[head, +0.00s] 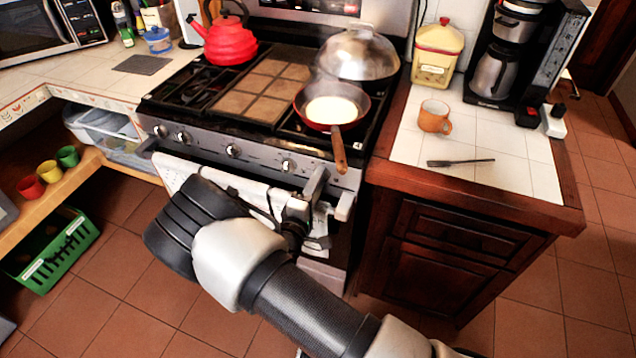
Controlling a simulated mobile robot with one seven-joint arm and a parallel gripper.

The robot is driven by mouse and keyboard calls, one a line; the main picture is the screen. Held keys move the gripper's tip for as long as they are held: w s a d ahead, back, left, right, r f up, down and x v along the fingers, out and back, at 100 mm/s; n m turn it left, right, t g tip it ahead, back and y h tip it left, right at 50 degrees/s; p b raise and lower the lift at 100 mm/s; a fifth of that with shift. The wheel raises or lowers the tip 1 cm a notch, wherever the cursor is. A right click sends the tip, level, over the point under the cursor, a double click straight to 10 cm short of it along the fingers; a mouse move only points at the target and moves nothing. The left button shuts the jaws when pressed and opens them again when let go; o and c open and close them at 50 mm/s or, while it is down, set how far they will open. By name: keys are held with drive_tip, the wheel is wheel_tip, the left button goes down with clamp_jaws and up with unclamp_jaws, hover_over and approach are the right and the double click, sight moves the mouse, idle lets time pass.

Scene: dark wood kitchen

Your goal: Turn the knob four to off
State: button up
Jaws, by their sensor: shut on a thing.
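The stove (250,150) has a steel front panel with a row of round knobs. Two knobs sit close together at the left, the second of them at the left end pair (183,137). One knob (233,151) is near the middle, and another knob (288,165) is right of it. My gripper (317,180) reaches up to the panel just right of that knob. It appears shut on a stove knob near the panel's right end. My fingers hide that knob, so its angle cannot be seen.
A pan (318,118) with pale contents sits on the front right burner, its wooden handle (339,150) jutting over the panel near my gripper. A domed lid (358,56) and red kettle (229,44) stand behind. A towel (232,188) hangs on the oven handle below.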

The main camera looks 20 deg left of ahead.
drive_tip(key=shift+w+r, duration=0.1)
idle(0.3)
drive_tip(key=o, duration=1)
drive_tip(key=shift+o, duration=0.2)
drive_tip(key=s+a, duration=0.1)
drive_tip(key=s, duration=1.6)
drive_tip(key=shift+s+a, duration=0.15)
drive_tip(key=shift+s, duration=0.05)
